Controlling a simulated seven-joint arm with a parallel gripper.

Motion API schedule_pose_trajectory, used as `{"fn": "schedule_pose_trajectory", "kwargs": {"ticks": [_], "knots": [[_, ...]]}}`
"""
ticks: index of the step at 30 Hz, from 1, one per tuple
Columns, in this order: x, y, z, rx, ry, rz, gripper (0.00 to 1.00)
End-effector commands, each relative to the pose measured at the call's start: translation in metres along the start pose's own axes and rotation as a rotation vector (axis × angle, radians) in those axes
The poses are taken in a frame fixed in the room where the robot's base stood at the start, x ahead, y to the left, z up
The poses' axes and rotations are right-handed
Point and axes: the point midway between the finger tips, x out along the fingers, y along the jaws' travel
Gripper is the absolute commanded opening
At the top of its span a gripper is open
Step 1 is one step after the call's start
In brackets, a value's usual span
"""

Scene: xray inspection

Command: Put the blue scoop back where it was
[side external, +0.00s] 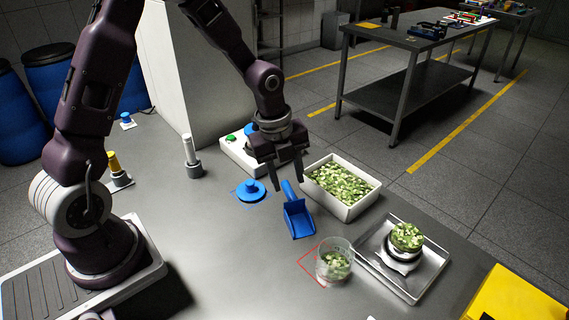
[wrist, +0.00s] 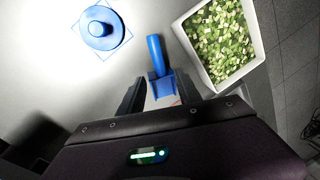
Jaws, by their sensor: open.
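The blue scoop (side external: 298,218) appears to lie on the grey metal table, left of the white bin of chopped green pieces. Its handle points toward the back and its bowl toward the front in the side view. My gripper (side external: 287,181) is open, with its fingers just above and around the handle end. In the wrist view, the scoop's handle (wrist: 155,50) and part of its bowl show between the open fingers of my gripper (wrist: 160,80). The fingers look apart from the scoop, though exact clearance is hard to tell.
The white bin (side external: 318,197) stands right of the scoop. A blue round lidded piece (side external: 251,190) sits in a blue outline to the left. A clear cup (side external: 334,263) with green pieces stands at a red outline. A metal tray (side external: 428,282) holds a filled dish (side external: 407,238).

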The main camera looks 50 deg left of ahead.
Motion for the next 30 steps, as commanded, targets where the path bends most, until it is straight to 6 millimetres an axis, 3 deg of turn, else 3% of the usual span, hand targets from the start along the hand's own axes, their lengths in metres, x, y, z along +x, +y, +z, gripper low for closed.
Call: {"fn": "schedule_pose_trajectory", "kwargs": {"ticks": [3, 6, 14, 16, 20, 24, 27, 30], "knots": [[-0.027, -0.001, 0.001, -0.001, -0.003, -0.004, 0.41], [-0.041, 0.0, 0.001, -0.002, -0.001, -0.002, 0.41], [-0.053, 0.001, -0.001, -0.017, -0.007, 0.0, 0.41], [-0.07, 0.006, -0.004, -0.108, -0.039, -0.008, 0.41], [-0.133, 0.038, -0.024, -0.532, -0.134, -0.074, 0.41], [-0.194, 0.094, -0.059, -1.153, -0.122, -0.236, 0.41], [-0.216, 0.133, -0.083, -1.537, -0.018, -0.324, 0.41], [-0.223, 0.158, -0.098, -1.789, 0.088, -0.358, 0.41]]}}
